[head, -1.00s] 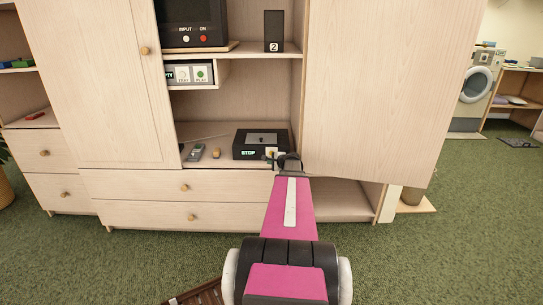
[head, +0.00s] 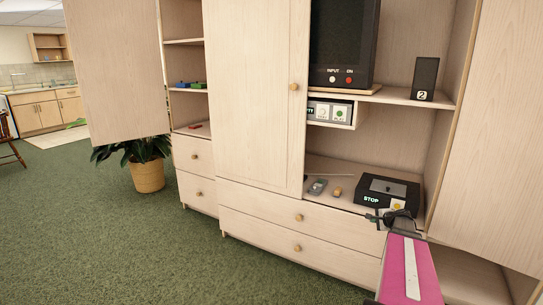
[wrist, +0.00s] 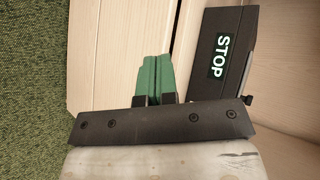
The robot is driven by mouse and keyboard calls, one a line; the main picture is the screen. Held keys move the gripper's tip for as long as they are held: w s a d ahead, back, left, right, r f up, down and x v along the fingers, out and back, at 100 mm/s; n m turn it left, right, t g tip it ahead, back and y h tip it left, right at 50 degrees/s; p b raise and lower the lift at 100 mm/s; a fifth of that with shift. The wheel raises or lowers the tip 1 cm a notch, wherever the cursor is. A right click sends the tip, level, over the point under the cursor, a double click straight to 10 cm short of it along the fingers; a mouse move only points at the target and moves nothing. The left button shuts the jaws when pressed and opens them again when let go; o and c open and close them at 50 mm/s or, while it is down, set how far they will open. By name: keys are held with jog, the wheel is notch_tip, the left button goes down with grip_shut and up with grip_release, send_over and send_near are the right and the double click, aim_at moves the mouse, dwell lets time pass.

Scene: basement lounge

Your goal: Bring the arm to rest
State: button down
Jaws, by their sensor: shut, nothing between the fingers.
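My gripper (head: 378,218) is in front of the black box with the glowing STOP label (head: 388,190), near the edge of the cabinet's low shelf. In the wrist view my gripper's green fingers (wrist: 152,78) are together with nothing between them. The STOP box also shows there (wrist: 222,58), to the right of the fingers and apart from them. My pink arm reaches in from the lower right of the head view.
An open cabinet door (head: 490,150) stands at the right. A grey remote-like item (head: 317,186) and a small tan item (head: 337,192) lie on the shelf. Drawers (head: 298,232) are below. A potted plant (head: 147,175) stands left; green carpet (head: 110,245) there is clear.

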jog(key=s+a+f+n+g, duration=0.1)
jog(key=s+a+n+g, duration=0.25)
jog(key=a, duration=0.75)
jog(key=s+a+f+n+g, duration=0.2)
jog(key=s+a+n, duration=0.3)
jog(key=a, duration=0.5)
jog(key=s+a+n+g+h, duration=0.3)
jog(key=s+a+n+g, duration=0.2)
jog(key=s+a, duration=0.6)
jog(key=s+n, duration=0.2)
jog(key=shift+a+n+h, duration=0.2)
jog(key=shift+n+h, duration=0.15)
jog(key=shift+h, duration=0.05)
